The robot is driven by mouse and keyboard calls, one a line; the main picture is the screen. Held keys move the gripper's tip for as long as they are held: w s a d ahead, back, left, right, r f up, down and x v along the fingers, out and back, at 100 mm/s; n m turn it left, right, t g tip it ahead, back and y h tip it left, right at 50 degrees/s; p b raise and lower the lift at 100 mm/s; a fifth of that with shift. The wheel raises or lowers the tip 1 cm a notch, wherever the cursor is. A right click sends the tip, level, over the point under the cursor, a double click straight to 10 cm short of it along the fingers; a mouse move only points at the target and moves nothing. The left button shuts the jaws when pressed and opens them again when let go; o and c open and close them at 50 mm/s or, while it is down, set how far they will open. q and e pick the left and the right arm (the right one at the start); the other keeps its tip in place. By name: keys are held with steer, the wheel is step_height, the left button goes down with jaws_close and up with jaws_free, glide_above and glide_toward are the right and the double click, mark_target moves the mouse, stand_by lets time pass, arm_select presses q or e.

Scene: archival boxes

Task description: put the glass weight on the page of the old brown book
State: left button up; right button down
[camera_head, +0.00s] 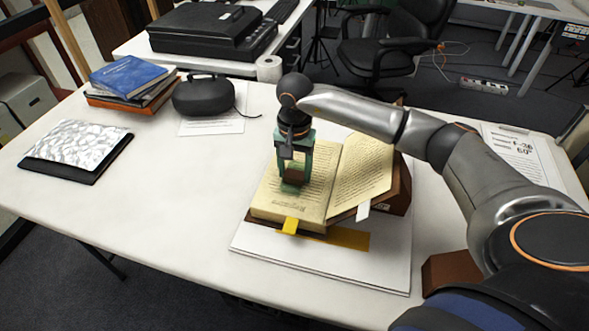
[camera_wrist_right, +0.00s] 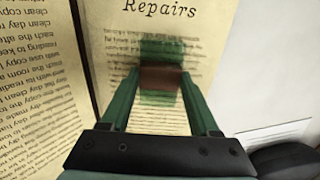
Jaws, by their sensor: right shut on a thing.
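The old brown book (camera_head: 275,194) lies open, its right side propped on a brown support. My right gripper (camera_head: 294,176) points down over its left page. Its green fingers are shut on the glass weight, a small piece with a brown part (camera_head: 295,174) between the fingers and pale green glass below. In the right wrist view the gripper (camera_wrist_right: 160,78) holds the weight (camera_wrist_right: 160,77) over printed lines below the heading "Repairs" on the page (camera_wrist_right: 165,35). Whether the glass touches the paper I cannot tell. My left gripper is out of view.
The book rests on a white board (camera_head: 330,270) with yellow and white tabs at its front edge. To the left are a dark case (camera_head: 203,95), stacked books (camera_head: 130,78) and a black folder with a silvery sheet (camera_head: 75,145). The table's front left is clear.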

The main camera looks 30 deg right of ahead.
mark_target(294, 174)
steer(key=shift+c, duration=0.6)
jaws_free()
steer(key=shift+f, duration=0.1)
step_height(294, 174, up, 12)
stand_by(0.5)
